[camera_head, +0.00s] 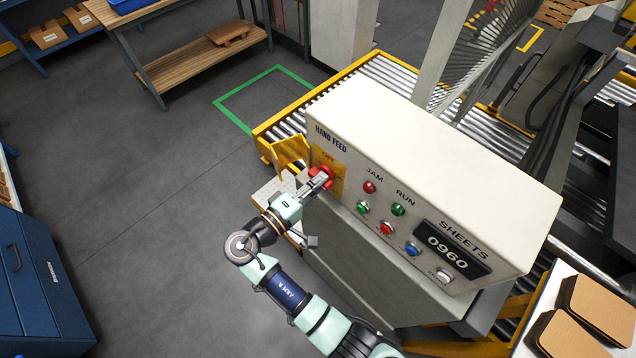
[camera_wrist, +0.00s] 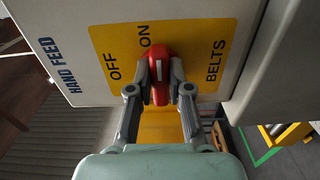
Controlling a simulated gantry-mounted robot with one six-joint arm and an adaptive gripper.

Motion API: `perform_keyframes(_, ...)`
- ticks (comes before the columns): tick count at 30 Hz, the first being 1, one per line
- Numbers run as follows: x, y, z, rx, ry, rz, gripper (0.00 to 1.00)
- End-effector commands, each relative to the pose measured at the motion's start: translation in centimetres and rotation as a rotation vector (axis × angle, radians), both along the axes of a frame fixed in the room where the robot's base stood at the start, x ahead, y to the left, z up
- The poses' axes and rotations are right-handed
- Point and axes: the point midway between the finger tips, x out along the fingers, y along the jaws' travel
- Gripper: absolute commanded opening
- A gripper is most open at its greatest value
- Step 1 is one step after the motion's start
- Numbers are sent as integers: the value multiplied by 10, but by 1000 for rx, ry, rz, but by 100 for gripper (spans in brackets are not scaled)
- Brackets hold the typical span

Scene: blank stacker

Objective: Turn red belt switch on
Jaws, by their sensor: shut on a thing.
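The red belt switch (camera_wrist: 157,62) is a red knob with a white line, on a yellow plate (camera_wrist: 205,45) marked OFF, ON and BELTS. In the wrist view the knob's upper end and white line point up, close to the word ON, with OFF to its left. My gripper (camera_wrist: 160,82) has one finger on each side of the knob and is shut on it. In the head view the switch (camera_head: 322,175) shows as a red shape at my gripper's tip (camera_head: 319,181), partly hidden by the fingers.
The cream control box (camera_head: 430,150) carries JAM and RUN lamps, several push buttons (camera_head: 386,228) and a SHEETS display (camera_head: 452,247) reading 0960, right of the switch. A roller conveyor (camera_head: 390,75) runs behind it. Open grey floor (camera_head: 150,180) lies to the left.

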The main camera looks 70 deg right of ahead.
Motion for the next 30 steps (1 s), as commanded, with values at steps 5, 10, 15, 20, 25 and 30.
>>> perform_keyframes(5, 0, 0, 0, -2, -4, 0, 0)
perform_keyframes(10, 0, 0, 0, -2, -4, 0, 22)
perform_keyframes(15, 0, 0, 0, -1, -3, 0, 44)
perform_keyframes(20, 0, 0, 0, -1, -2, 0, 44)
perform_keyframes(25, 4, 6, 0, 0, -1, 3, 44)
perform_keyframes(30, 19, 37, 0, -1, -2, 6, 44)
